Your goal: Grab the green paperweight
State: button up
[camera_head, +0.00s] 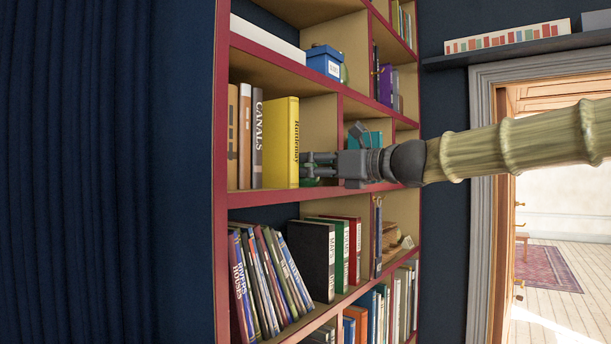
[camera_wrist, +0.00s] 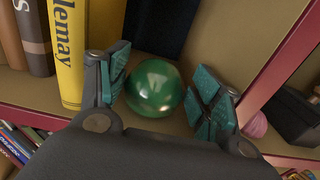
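The green paperweight (camera_wrist: 155,88) is a shiny round ball resting on a shelf, seen in the wrist view between my gripper's two fingers. My gripper (camera_wrist: 164,92) is open, with one teal-padded finger on each side of the ball. The left finger is close to the ball; a gap shows on the right. I cannot tell whether the left pad touches it. In the head view my gripper (camera_head: 312,168) reaches into the middle shelf just right of the yellow book, and only a sliver of green shows beneath the fingers.
The yellow book (camera_head: 280,143) stands immediately left of my gripper, with other books beyond it. A red-edged divider (camera_wrist: 275,75) bounds the compartment on the right. A pink ball (camera_wrist: 255,124) sits beyond the divider.

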aim_at(315, 166)
jog(key=c, duration=0.6)
jog(key=shift+r, duration=0.1)
jog(key=shift+s+d+r+b, duration=0.1)
jog(key=shift+d+r+b, duration=0.05)
jog(key=shift+b, duration=0.2)
notch_tip(315, 166, up, 7)
jog(key=shift+f+b, duration=0.2)
jog(key=shift+b, duration=0.25)
jog(key=shift+v, duration=9.8)
